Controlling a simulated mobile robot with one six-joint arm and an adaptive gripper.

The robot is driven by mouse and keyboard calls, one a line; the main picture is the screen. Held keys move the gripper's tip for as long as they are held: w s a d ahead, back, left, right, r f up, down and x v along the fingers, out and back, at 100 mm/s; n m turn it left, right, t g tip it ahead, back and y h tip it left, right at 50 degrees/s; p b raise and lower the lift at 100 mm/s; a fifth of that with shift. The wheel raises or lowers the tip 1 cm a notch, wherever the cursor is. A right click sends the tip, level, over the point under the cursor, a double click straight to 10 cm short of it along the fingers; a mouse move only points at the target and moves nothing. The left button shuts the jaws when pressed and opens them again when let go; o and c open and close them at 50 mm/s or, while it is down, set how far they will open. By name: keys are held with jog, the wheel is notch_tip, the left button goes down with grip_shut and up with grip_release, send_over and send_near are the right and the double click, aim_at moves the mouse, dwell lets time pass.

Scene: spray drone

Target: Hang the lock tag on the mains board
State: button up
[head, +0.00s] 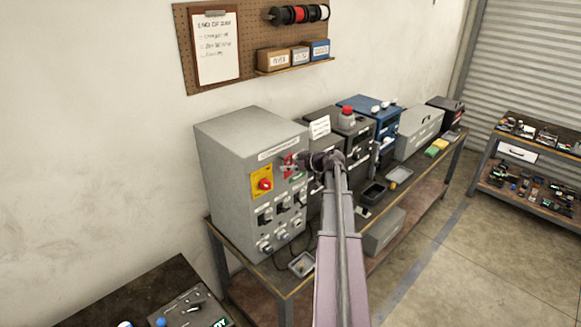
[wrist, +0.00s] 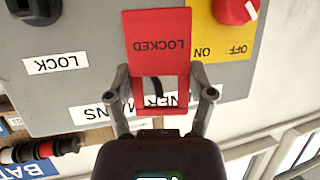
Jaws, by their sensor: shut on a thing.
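The red lock tag (wrist: 158,45), marked LOCKED, is held between the two fingers of my gripper (wrist: 159,78). The wrist view shows the board upside down. The tag is in front of the grey mains board (wrist: 80,75), beside its yellow plate (wrist: 226,72) with the red switch knob (wrist: 232,9). A dark curved piece (wrist: 157,88) shows through the tag's opening; I cannot tell whether the tag hangs on it. In the head view the mains board (head: 225,145) stands on the bench, with the tag (head: 287,162) and my gripper (head: 306,161) at its front face.
Right of the board stand a dark unit with a red button (head: 347,113), a blue unit (head: 383,121) and a grey case (head: 418,132). A small tray (head: 301,264) lies at the bench's front edge. A pegboard (head: 262,25) hangs above. Open floor lies to the right.

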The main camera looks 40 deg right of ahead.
jog(key=shift+w, duration=0.45)
jog(key=shift+w+a+f+b, duration=0.1)
jog(key=shift+w+f+b, duration=0.35)
jog(key=shift+w, duration=0.1)
dwell(0.3)
jog(key=o, duration=0.8)
jog(key=shift+w, duration=0.1)
jog(key=shift+r, duration=0.1)
